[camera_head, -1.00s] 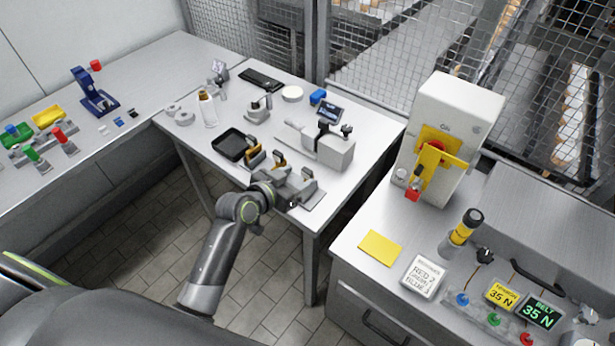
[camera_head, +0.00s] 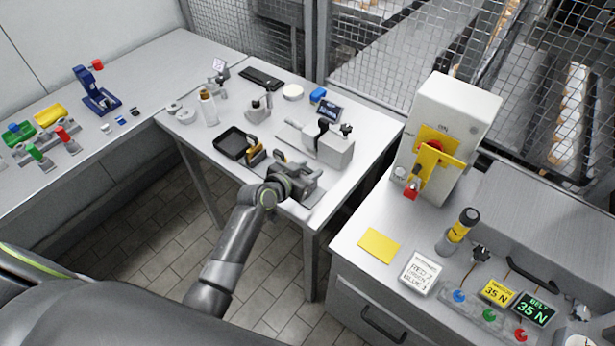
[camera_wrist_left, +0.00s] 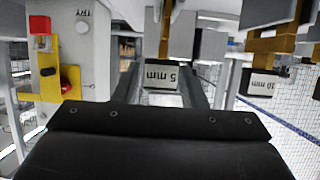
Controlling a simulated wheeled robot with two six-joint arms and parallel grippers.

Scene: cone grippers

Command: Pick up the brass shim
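A thin brass shim (camera_wrist_left: 166,32) stands ahead of my left gripper in the left wrist view, above a grey block labelled 5 mm (camera_wrist_left: 161,76). The left gripper (camera_wrist_left: 160,85) shows its two fingers apart, with the labelled block seen between them. I cannot tell whether they touch anything. In the head view the left gripper (camera_head: 301,181) is at the grey shim holder near the table's front edge and hides most of it. Another brass piece (camera_wrist_left: 270,45) stands at the right, above a 10 mm label. My right gripper is in neither view.
A black tray (camera_head: 222,145) lies left of the holder. A grey vise-like fixture (camera_head: 335,150) stands behind it to the right. A white machine with a yellow-and-red switch (camera_head: 432,150) stands on the right-hand bench.

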